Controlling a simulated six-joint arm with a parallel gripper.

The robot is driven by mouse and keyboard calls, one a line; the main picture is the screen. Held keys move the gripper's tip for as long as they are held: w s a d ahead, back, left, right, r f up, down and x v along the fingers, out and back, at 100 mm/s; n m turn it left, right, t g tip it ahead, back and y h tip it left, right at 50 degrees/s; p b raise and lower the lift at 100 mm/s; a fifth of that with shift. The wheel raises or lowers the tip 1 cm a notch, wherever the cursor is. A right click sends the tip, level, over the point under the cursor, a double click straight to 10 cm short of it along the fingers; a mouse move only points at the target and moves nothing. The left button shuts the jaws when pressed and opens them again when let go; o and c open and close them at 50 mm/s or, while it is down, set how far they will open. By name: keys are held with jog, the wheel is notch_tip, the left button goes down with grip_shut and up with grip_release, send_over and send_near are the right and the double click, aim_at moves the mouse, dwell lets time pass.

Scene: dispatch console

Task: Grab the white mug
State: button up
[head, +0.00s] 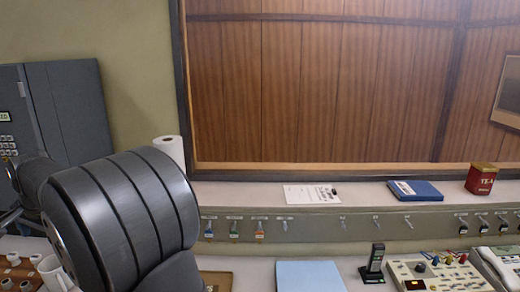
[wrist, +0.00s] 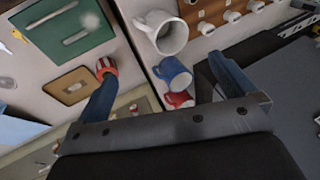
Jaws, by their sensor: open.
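The white mug (wrist: 168,34) shows in the wrist view at top centre, its handle toward the left and its mouth facing the camera. A blue mug (wrist: 175,75) and a red mug (wrist: 178,99) stand in a row below it in that picture. My gripper (wrist: 161,70) is open, its two fingers wide apart to the left and right of the blue mug. The white mug appears beyond the fingertips, with nothing held. In the head view a white mug (head: 54,272) shows partly at lower left; my arm hides part of it and the gripper.
A brown board with white knobs (wrist: 215,12) lies close beside the white mug. A green panel (wrist: 65,27) and a small wooden board with a red item (wrist: 105,67) are left. A blue pad (head: 309,276), handset (head: 374,264) and control panel (head: 435,274) occupy the desk at right.

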aim_at(57, 273)
jog(key=shift+c, duration=0.5)
jog(key=w+a+f+n, duration=0.1)
jog(key=a+f+n, duration=0.1)
jog(key=f+n, duration=0.1)
jog(key=w+a+f+n, duration=0.1)
jog(key=a+f+n, duration=0.1)
jog(key=f+n, duration=0.2)
jog(key=w+a+f+n, duration=0.1)
jog(key=f+n, duration=0.2)
jog(key=f, duration=0.2)
jog(key=shift+w+a+f+h, duration=0.25)
jog(key=shift+w+a+h, duration=0.05)
jog(key=shift+a, duration=0.1)
jog(key=shift+x, duration=2.65)
jog(key=shift+t, duration=0.3)
jog(key=c, duration=1.2)
